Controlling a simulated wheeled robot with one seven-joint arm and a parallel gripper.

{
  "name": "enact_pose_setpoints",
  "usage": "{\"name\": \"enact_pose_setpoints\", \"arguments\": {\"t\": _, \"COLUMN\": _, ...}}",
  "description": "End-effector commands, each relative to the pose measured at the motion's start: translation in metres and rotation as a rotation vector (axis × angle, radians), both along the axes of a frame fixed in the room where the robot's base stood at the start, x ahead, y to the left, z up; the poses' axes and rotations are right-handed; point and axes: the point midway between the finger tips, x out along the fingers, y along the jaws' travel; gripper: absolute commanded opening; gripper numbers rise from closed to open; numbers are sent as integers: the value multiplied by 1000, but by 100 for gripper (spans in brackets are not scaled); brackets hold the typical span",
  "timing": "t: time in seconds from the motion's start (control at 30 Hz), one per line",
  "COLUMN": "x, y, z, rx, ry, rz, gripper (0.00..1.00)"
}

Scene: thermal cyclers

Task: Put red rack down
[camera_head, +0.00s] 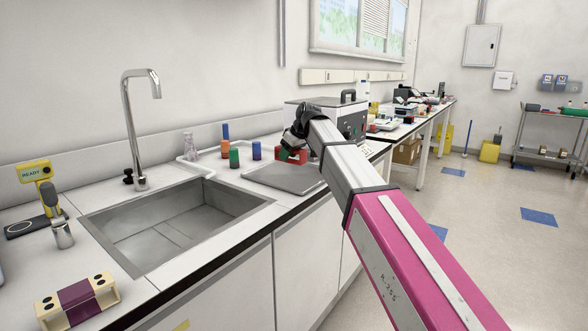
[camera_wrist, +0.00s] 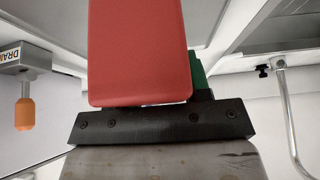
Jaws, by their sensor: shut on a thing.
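The red rack (camera_head: 292,156) is at the back of the counter, just beyond the flat grey plate. My gripper (camera_head: 295,143) is over it, with the arm reaching in from the right. In the wrist view the red rack (camera_wrist: 138,50) fills the upper middle, against the black bar of my gripper (camera_wrist: 160,122). My gripper is shut on the rack. The fingertips are mostly hidden, and I cannot tell whether the rack's underside touches the counter.
The grey plate (camera_head: 284,179) lies right of the sink (camera_head: 175,225). Coloured cylinders, including a green one (camera_head: 234,158) and a blue one (camera_head: 256,150), stand left of the rack. A boxy machine (camera_head: 343,116) stands behind my gripper. A tall faucet (camera_head: 137,125) rises behind the sink.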

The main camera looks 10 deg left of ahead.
Motion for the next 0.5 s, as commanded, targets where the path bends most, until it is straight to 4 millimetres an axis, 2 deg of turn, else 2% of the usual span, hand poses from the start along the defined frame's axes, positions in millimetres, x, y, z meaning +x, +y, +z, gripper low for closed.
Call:
{"name": "enact_pose_setpoints", "arguments": {"t": 0.03, "x": 13, "y": -2, "z": -6, "rx": 0, "ry": 0, "rz": -1, "gripper": 16}}
{"name": "enact_pose_setpoints", "arguments": {"t": 0.2, "x": 36, "y": -10, "z": -21, "rx": 1, "ry": 0, "rz": -1, "gripper": 16}}
{"name": "enact_pose_setpoints", "arguments": {"t": 0.5, "x": 43, "y": -13, "z": -37, "rx": 0, "ry": 0, "rz": 0, "gripper": 16}}
